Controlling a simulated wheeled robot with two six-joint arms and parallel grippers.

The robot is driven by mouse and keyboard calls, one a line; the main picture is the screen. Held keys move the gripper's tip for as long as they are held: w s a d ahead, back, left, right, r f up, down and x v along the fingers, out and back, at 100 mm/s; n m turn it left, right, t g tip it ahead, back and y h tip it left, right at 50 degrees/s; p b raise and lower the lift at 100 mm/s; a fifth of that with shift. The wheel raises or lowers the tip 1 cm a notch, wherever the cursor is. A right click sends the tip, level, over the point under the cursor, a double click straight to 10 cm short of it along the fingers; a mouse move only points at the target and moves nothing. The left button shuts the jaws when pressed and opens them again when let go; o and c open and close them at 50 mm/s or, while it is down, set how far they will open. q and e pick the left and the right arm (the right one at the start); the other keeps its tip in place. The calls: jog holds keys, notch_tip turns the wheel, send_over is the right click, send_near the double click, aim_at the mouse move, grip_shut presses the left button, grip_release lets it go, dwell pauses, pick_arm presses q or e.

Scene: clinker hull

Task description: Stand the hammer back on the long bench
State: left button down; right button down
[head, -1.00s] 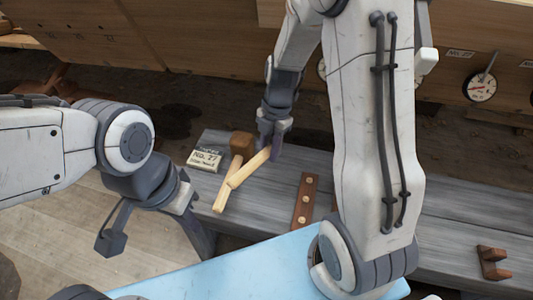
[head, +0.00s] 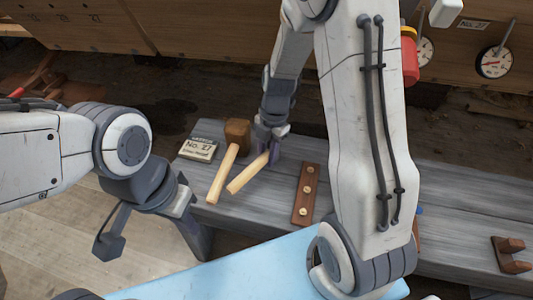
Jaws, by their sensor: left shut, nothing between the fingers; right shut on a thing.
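A wooden hammer with a brown block head (head: 237,133) and pale handle (head: 222,175) is at the left end of the grey long bench (head: 450,212). Its handle points toward the front edge. My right gripper (head: 270,148) is shut on a second pale wooden stick (head: 246,174), just right of the hammer. The stick slants down and left from the fingers; its gripped end is hidden, so I cannot tell whether it has a head. My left gripper (head: 203,245) is shut and empty in front of the bench, left of the blue surface.
A label reading No. 27 (head: 198,150) is left of the hammer. A brown strip with round studs (head: 306,194) and a brown bracket (head: 510,254) are on the bench. The blue surface (head: 230,273) is in front. A red container (head: 410,62) shows behind my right arm.

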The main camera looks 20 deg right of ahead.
jog(key=shift+f+b, duration=0.4)
dwell(0.3)
jog(key=c, duration=0.6)
grip_release()
notch_tip(320, 180, up, 8)
jog(key=p, duration=0.6)
jog(key=shift+r+p, duration=0.15)
jog(key=shift+p, duration=0.15)
